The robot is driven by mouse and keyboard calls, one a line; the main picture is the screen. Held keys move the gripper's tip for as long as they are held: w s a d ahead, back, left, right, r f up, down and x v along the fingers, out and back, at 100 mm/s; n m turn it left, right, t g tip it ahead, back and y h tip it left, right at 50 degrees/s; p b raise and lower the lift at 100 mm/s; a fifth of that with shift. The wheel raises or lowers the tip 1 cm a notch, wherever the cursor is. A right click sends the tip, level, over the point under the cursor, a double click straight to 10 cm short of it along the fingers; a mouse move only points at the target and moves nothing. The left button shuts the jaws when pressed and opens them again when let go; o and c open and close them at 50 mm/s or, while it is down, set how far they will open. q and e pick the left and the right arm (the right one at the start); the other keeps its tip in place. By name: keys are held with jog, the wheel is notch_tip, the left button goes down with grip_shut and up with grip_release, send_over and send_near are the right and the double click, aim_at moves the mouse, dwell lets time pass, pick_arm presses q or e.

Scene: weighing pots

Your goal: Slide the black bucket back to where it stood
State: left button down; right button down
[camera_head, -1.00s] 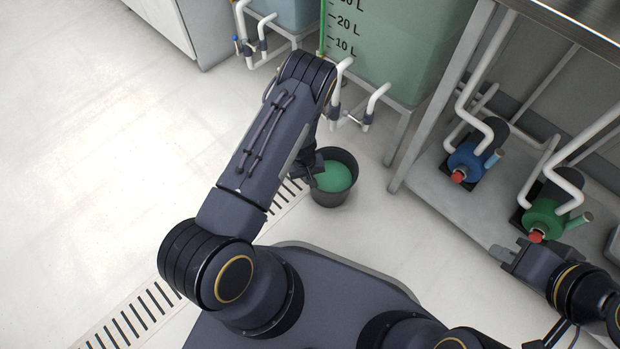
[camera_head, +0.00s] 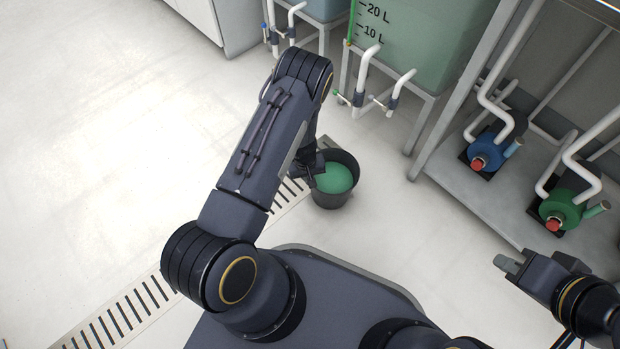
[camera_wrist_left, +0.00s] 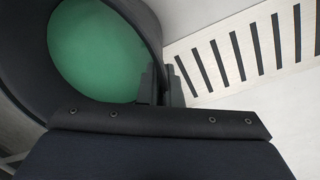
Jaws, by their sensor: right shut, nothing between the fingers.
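The black bucket (camera_head: 332,202) holds green liquid (camera_head: 335,178) and stands upright on the floor, partly over the drain strip. My left gripper (camera_head: 312,170) is at the bucket's left rim. In the left wrist view the bucket (camera_wrist_left: 22,75) fills the upper left, and the fingers of the left gripper (camera_wrist_left: 161,88) are shut on its rim, one on each side of the wall. My right gripper (camera_head: 507,264) is shut and empty at the lower right, away from the bucket.
A slotted floor drain (camera_head: 128,308) runs diagonally under the bucket. A tank of green liquid (camera_head: 420,45) with white pipes stands behind it. A metal shelf (camera_head: 470,190) with a blue pump (camera_head: 488,150) and a green pump (camera_head: 562,207) stands right. The floor at left is clear.

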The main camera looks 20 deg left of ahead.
pick_arm(q)
jog(key=shift+s, duration=0.2)
jog(key=c, duration=1.5)
grip_release()
jog(key=shift+c, duration=0.2)
notch_tip(320, 180, up, 8)
jog(key=p, duration=0.3)
jog(key=shift+s+a+f, duration=0.15)
jog(key=shift+s+a, duration=0.05)
jog(key=shift+a, duration=0.2)
